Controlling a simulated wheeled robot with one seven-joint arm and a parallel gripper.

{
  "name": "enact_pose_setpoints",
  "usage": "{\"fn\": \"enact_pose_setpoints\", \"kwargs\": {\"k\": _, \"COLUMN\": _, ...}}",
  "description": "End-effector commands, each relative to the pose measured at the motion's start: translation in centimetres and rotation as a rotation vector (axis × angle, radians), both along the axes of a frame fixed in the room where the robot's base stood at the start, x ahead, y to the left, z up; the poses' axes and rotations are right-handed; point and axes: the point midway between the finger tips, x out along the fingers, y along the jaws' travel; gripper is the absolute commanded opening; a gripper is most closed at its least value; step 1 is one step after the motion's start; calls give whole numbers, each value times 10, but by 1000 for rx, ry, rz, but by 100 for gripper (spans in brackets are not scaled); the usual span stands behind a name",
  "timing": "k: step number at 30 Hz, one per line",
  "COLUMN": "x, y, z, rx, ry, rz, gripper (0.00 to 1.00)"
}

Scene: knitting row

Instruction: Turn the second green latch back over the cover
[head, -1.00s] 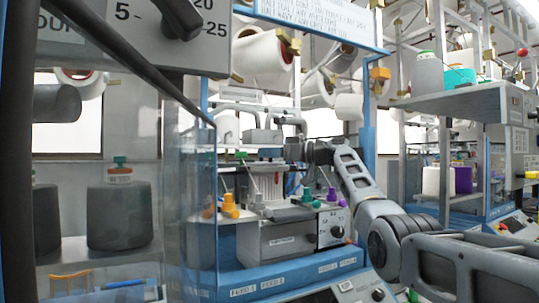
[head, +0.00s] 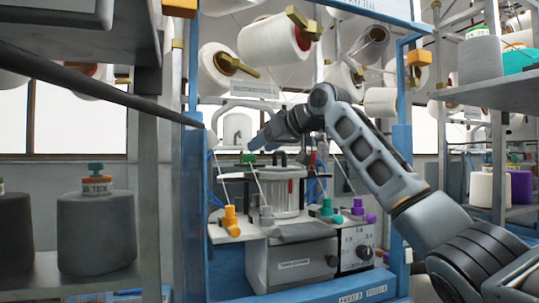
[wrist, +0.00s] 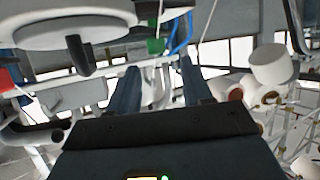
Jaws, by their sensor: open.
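The round cover (head: 275,172) stands in the middle of the machine, with a black handle on top. In the wrist view the cover (wrist: 60,33) appears upside down at upper left. A green latch (head: 249,158) shows at the cover's left side; a green latch block (wrist: 155,46) also shows beside the rim in the wrist view. I cannot tell how far it is turned. My gripper (head: 258,143) is above and behind the latch in the head picture, fingers pointing left. In the wrist view my gripper (wrist: 160,72) is open, with nothing clearly between its fingers.
A red piece (head: 312,158) stands right of the cover. Yellow (head: 231,218), teal and purple (head: 362,210) pegs stand on the ledge in front. Blue frame posts (head: 197,190) flank the bay. White yarn cones (head: 275,40) hang above.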

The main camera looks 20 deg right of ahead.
Motion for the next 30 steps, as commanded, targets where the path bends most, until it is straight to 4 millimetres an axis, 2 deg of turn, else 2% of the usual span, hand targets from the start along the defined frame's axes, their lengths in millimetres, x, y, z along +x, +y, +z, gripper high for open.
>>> {"fn": "enact_pose_setpoints", "kwargs": {"k": 9, "x": 40, "y": 17, "z": -16, "rx": 1, "ry": 4, "rz": 0, "gripper": 50}}
{"fn": "enact_pose_setpoints", "kwargs": {"k": 15, "x": 56, "y": 23, "z": -25, "rx": 1, "ry": 3, "rz": 0, "gripper": 50}}
{"fn": "enact_pose_setpoints", "kwargs": {"k": 26, "x": 60, "y": 25, "z": -28, "rx": 1, "ry": 1, "rz": 1, "gripper": 50}}
{"fn": "enact_pose_setpoints", "kwargs": {"k": 30, "x": 60, "y": 25, "z": -28, "rx": 1, "ry": 1, "rz": 1, "gripper": 36}}
